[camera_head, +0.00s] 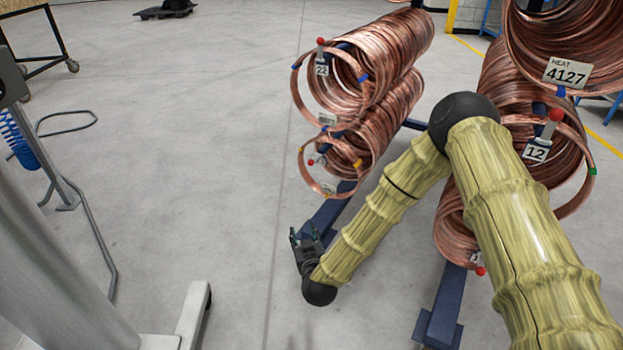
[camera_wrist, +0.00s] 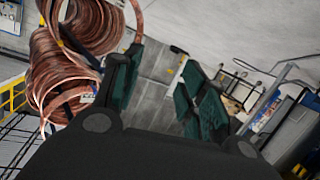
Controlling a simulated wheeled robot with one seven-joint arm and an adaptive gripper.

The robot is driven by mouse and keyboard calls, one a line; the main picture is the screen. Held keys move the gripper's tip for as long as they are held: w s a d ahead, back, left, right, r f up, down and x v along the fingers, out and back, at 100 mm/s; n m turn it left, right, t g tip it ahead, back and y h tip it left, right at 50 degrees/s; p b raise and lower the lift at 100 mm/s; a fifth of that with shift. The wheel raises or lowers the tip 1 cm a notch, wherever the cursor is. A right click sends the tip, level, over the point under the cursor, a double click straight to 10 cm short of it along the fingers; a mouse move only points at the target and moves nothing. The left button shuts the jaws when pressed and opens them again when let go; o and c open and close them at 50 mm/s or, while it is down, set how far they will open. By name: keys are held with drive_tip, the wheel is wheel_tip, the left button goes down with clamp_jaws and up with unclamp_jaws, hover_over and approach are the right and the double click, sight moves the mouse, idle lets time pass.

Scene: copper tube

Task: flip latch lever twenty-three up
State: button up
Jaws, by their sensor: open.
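My gripper (camera_head: 306,234) is open and empty, low over the floor in front of the left coil rack, below the lower left coil. In the wrist view its two dark green fingers (camera_wrist: 162,88) stand wide apart with bare floor between them. A lever with a small red ball (camera_head: 311,162) sits at the front of the lower left copper coil (camera_head: 378,125), its ball low and to the left. No number 23 is readable; the white tags near that coil are too small to read. The upper left lever (camera_head: 320,42) has its red ball up, above a tag reading 22.
The right rack holds more copper coils, with a lever with its red ball (camera_head: 556,115) up by tag 12 and another red ball (camera_head: 480,271) low. Blue rack feet (camera_head: 437,325) reach forward along the floor.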

drive_tip(key=w+a+r+t+h+b, duration=0.2)
drive_tip(key=w+t+b, duration=0.2)
drive_tip(key=w+b, duration=0.4)
drive_tip(key=m+t+h+b, duration=0.35)
drive_tip(key=h+b, duration=0.25)
drive_tip(key=b, duration=0.3)
approach(311, 163)
drive_tip(key=shift+m+g, duration=0.45)
drive_tip(key=b+x, duration=0.1)
drive_tip(key=x, duration=0.2)
drive_tip(key=b+x, duration=0.2)
drive_tip(key=x, duration=0.1)
drive_tip(key=b+x, duration=0.1)
drive_tip(key=x, duration=0.2)
drive_tip(key=shift+w+f, duration=0.1)
drive_tip(key=shift+w, duration=0.35)
drive_tip(key=shift+w+r+b, duration=0.35)
drive_tip(key=shift+w+b, duration=0.05)
drive_tip(key=shift+w, duration=0.05)
clamp_jaws()
